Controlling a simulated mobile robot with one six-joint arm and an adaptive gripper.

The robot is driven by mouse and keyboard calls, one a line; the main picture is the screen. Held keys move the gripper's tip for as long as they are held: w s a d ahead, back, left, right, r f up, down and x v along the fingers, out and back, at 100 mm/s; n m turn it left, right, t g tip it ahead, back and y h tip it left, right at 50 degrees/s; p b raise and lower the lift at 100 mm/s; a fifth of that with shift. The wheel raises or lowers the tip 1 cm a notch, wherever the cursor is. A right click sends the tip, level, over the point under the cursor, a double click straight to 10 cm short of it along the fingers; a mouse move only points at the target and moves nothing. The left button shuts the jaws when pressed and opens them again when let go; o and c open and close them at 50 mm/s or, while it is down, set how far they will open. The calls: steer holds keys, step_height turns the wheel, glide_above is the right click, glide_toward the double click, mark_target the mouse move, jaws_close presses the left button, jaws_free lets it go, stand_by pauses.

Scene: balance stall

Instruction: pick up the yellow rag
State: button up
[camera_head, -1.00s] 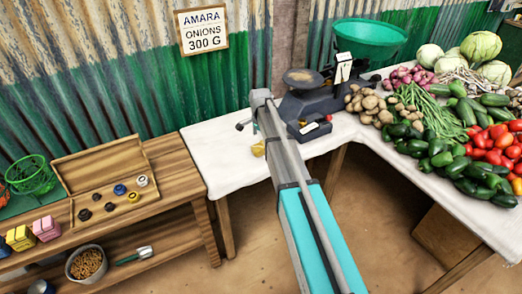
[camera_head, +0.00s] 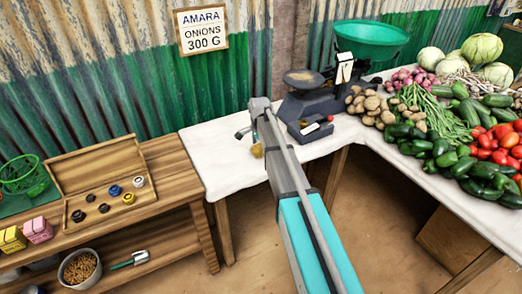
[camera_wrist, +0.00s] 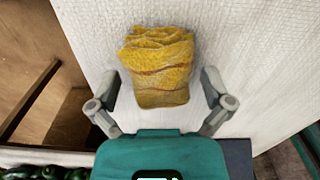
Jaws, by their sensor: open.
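In the head view only a small part of the rag (camera_head: 257,150) shows beside my arm, which hides the rest. My gripper (camera_wrist: 162,98) is open, with one finger on each side of the near end of the rag. I see a gap between each finger and the rag. In the head view my gripper (camera_head: 248,133) is mostly hidden by the arm.
A dark balance scale (camera_head: 305,105) with a green pan (camera_head: 370,40) stands right of my arm. Potatoes (camera_head: 372,105) and other vegetables cover the right table. A wooden weight box (camera_head: 105,190) sits on the left bench. The white tabletop left of my gripper is clear.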

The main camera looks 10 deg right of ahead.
steer(key=c, duration=1)
steer(key=shift+r, duration=0.2)
step_height(320, 180, up, 2)
steer(key=p, duration=0.2)
steer(key=shift+r+p, duration=0.1)
steer(key=shift+p, duration=0.2)
steer(key=s+d+r+p, duration=0.1)
steer(key=s+r+p, duration=0.2)
steer(key=s, duration=0.1)
steer(key=s+d+r+p, duration=0.1)
steer(key=s+r+p, duration=0.3)
steer(key=s, duration=0.1)
steer(key=s+d+r+p, duration=0.2)
steer(key=s+r+p, duration=0.1)
steer(key=s, duration=0.1)
steer(key=shift+s+r, duration=0.2)
steer(key=shift+s, duration=0.05)
